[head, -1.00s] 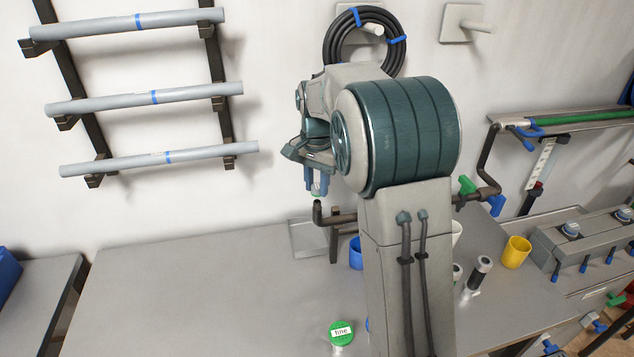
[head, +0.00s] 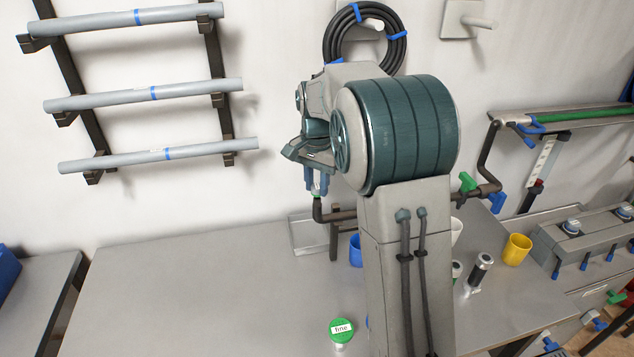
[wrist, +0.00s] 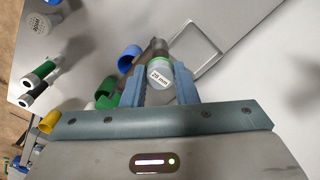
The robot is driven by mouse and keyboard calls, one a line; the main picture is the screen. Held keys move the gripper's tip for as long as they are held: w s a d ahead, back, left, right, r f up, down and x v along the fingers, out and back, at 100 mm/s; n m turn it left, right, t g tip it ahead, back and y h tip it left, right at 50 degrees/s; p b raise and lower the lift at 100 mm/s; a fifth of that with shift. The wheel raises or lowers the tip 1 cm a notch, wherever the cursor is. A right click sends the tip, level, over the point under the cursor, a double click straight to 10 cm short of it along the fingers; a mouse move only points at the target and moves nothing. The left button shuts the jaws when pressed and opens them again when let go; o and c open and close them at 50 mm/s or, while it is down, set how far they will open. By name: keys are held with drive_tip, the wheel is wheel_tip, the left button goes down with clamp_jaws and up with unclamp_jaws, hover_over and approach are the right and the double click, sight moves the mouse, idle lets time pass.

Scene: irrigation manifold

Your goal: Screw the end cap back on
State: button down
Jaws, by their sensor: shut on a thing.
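The end cap (wrist: 160,75) is a pale cap with a green band and a "20 mm" label. In the wrist view it sits between the two blue fingers of my gripper (wrist: 160,88), which is shut on it. In the head view my gripper (head: 317,182) points down over the upturned end of the dark pipe (head: 317,211), and the cap is small there, directly above the pipe mouth. Cap and pipe look in line and very close or touching; I cannot tell whether any thread is engaged. The pipe (wrist: 159,46) also shows behind the cap in the wrist view.
A blue cup (head: 356,251), a yellow cup (head: 517,249) and a dark cylinder (head: 481,268) stand right of the pipe. A green-lidded jar labelled "fine" (head: 341,331) stands at the front. The bench's left side (head: 190,285) is clear.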

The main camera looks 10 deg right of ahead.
drive_tip(key=shift+f+b, duration=0.9)
drive_tip(key=shift+f, duration=0.6)
idle(1.0)
drive_tip(key=c, duration=1.9)
unclamp_jaws()
clamp_jaws()
drive_tip(key=shift+m+p, duration=0.6)
drive_tip(key=shift+m, duration=1.7)
drive_tip(key=shift+r+m, duration=0.1)
drive_tip(key=shift+m, duration=0.5)
drive_tip(key=shift+w+d+m+p, duration=0.1)
drive_tip(key=shift+m+p, duration=0.6)
drive_tip(key=shift+m, duration=1)
